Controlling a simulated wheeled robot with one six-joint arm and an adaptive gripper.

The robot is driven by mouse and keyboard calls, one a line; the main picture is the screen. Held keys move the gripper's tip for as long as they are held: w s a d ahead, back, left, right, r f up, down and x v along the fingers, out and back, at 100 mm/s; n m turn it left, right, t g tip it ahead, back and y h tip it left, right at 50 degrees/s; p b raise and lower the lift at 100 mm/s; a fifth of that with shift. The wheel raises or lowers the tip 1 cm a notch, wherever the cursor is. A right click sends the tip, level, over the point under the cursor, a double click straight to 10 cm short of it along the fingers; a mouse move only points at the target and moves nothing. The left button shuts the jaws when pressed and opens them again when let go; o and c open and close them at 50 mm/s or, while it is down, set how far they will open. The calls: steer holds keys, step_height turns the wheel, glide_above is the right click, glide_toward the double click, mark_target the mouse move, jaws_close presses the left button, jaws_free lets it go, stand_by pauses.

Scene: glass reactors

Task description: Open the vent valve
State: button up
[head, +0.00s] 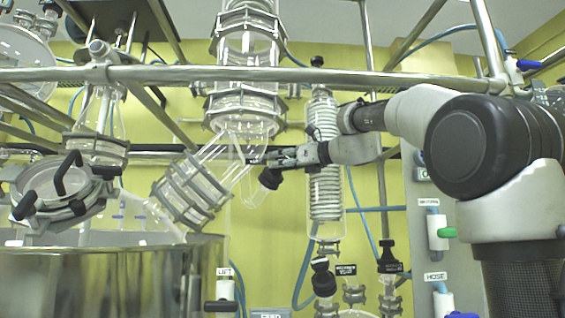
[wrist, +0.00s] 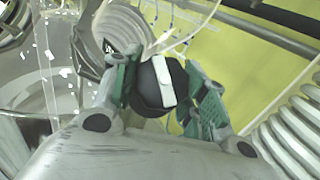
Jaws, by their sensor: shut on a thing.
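A black round valve knob with a white bar across its face (wrist: 148,88) sits between the two green-padded fingers of my gripper (wrist: 162,72) in the wrist view. The fingers press on it from both sides. In the head view my gripper (head: 268,158) reaches in from the right, level, to the glass below the central column. The black knob (head: 270,179) shows just under the fingers there, on a slanted glass side tube. No label on this knob is readable, so I cannot confirm by label that it is the vent valve.
A glass condenser coil (head: 325,190) stands close behind my wrist. A horizontal steel rail (head: 350,78) runs above the arm. A clamped glass joint (head: 190,190) and a steel vessel (head: 100,280) are at left. A panel with labelled valves (head: 425,240) is at right.

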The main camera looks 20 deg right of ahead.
steer(key=n+g+y, duration=0.1)
steer(key=n+g, duration=0.1)
steer(key=n, duration=0.1)
steer(key=n+g+y, duration=0.2)
steer(key=n, duration=0.2)
steer(key=shift+w+g, duration=0.1)
steer(key=shift+g, duration=0.2)
steer(key=shift+n+g+y, duration=0.4)
steer(key=shift+n+g, duration=1.7)
steer(key=shift+n, duration=0.7)
steer(key=o, duration=1.1)
steer(key=shift+c, duration=0.2)
steer(key=v, duration=0.7)
steer(key=shift+d, duration=0.25)
